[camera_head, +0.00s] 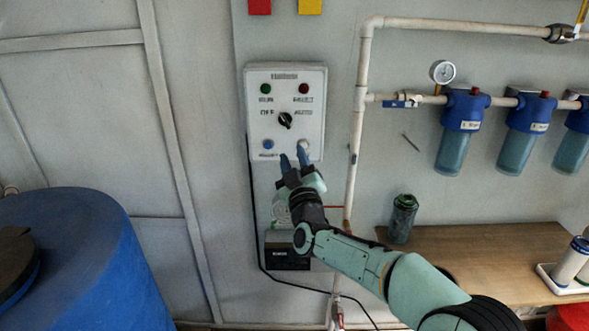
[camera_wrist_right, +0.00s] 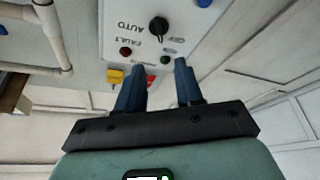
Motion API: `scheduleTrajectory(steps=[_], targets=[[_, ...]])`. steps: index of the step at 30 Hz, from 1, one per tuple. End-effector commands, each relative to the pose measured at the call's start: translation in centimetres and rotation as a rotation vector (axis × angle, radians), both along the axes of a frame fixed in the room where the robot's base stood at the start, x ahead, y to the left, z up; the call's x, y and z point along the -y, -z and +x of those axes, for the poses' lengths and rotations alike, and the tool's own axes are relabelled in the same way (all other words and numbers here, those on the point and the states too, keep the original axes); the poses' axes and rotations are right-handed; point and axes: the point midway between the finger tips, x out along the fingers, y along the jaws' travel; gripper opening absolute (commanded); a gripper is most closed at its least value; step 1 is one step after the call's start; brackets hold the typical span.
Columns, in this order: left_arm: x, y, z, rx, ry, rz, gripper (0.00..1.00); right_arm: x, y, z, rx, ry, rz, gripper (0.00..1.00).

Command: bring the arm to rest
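My right gripper (camera_head: 293,155) is in front of the lower edge of a white control panel (camera_head: 255,110) on the wall, near its lower buttons. Its two blue fingers are apart with nothing between them; the gap also shows in the right wrist view (camera_wrist_right: 160,70). I cannot tell whether a fingertip touches the panel. The panel has a black rotary knob (camera_head: 285,120), a green lamp (camera_head: 265,88), a red lamp (camera_head: 303,88), a blue button (camera_head: 268,144) and a pale button (camera_head: 304,145). My left gripper is not in view.
A blue drum (camera_head: 100,260) stands at lower left. White pipes (camera_head: 358,130) run right of the panel towards blue filter housings (camera_head: 465,110). A wooden bench (camera_head: 490,250) at right carries a dark green bottle (camera_head: 403,218). A black box (camera_head: 288,258) hangs below the panel.

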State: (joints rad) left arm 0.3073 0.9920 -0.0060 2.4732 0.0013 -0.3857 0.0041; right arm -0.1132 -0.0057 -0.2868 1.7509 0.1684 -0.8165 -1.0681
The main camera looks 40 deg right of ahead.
Motion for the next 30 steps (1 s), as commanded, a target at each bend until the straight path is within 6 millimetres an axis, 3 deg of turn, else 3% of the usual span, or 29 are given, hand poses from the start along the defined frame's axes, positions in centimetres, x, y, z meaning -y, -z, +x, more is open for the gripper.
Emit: scheduleTrajectory(steps=[5,22,26,30], targets=[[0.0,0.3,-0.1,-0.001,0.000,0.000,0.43,-0.4,0.3,-0.8,0.000,0.000,-0.001,0.36],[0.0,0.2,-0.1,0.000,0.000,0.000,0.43,-0.5,0.6,-0.6,-0.007,-0.004,0.002,0.36],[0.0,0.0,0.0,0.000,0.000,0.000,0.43,-1.7,4.0,0.9,-0.069,-0.042,0.036,0.36],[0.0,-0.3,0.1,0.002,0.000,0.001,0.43,-4.1,11.8,3.1,-0.209,-0.118,0.129,0.36]])
